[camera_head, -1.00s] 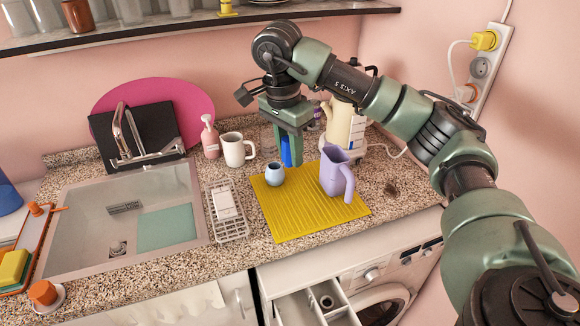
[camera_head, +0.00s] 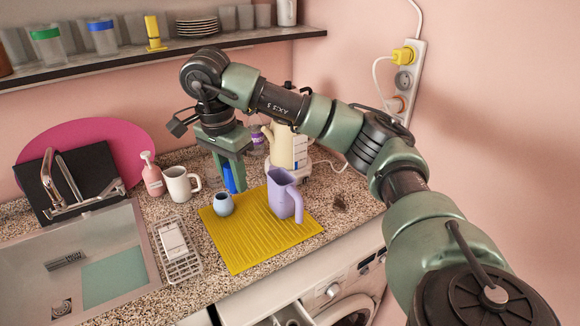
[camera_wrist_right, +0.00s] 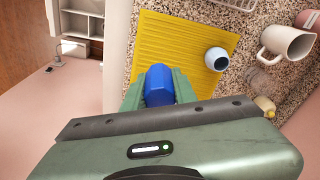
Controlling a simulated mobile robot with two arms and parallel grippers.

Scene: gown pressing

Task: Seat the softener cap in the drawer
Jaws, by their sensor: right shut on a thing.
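My right gripper (camera_head: 230,184) is shut on a blue object, apparently the softener cap (camera_head: 228,176), above the counter behind the yellow mat. In the right wrist view the faceted blue cap (camera_wrist_right: 160,84) sits between the two green fingers. The white washing-machine drawer (camera_head: 286,316) stands pulled out at the bottom of the head view and is mostly cut off by the frame's edge. My gripper is well behind and above it. My left gripper is not in view.
A white mug (camera_head: 178,184), a pink soap bottle (camera_head: 152,178) and a wire rack (camera_head: 178,252) stand left. A cream kettle (camera_head: 284,146) is behind my gripper.

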